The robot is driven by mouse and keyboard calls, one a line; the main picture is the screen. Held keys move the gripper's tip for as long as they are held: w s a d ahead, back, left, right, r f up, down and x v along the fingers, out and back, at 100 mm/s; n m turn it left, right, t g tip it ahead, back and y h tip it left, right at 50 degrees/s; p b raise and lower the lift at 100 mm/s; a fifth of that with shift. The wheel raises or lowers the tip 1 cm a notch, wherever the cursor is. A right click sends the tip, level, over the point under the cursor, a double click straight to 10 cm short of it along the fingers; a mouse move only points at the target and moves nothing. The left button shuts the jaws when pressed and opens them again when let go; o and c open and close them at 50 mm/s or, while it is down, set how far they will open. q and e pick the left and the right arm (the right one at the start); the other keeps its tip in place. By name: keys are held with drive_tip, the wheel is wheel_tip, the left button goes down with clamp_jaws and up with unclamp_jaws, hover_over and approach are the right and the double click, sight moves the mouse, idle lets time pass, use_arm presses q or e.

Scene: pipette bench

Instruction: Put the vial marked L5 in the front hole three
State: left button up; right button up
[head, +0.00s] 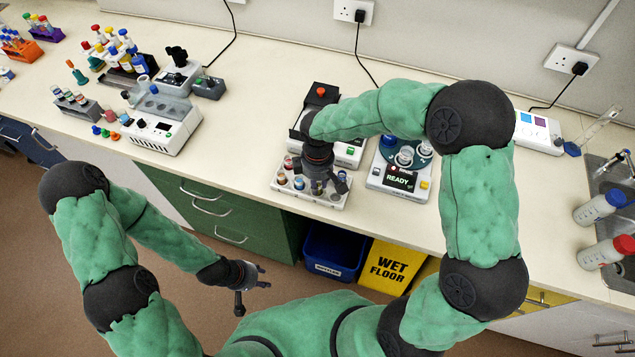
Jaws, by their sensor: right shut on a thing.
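A white rack (322,201) with several small vials stands near the front edge of the bench. A vial with a pale orange top (281,178) and one with a blue-white top (299,183) sit along its front. My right gripper (320,185) points down over the rack's middle and is shut on a vial that its fingers mostly hide. I cannot tell whether that vial is in a hole or just above one. No L5 mark or hole number is legible. My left gripper (252,284) is open and empty, in front of the bench and below its top.
Behind the rack is a device with a red button (321,91). To its right is a device showing READY (399,180). A grey-white instrument (162,131) and several tube racks stand left. Bench between them is clear. A blue bin (334,250) and yellow sign (387,266) are below.

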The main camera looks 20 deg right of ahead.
drive_tip(key=shift+f, duration=0.3)
drive_tip(key=o, duration=0.9)
drive_tip(key=shift+o, duration=0.2)
drive_tip(key=shift+r, duration=0.2)
drive_tip(key=shift+r, duration=0.35)
wheel_tip(320, 180, up, 12)
drive_tip(key=p, duration=0.2)
drive_tip(key=shift+f, duration=0.15)
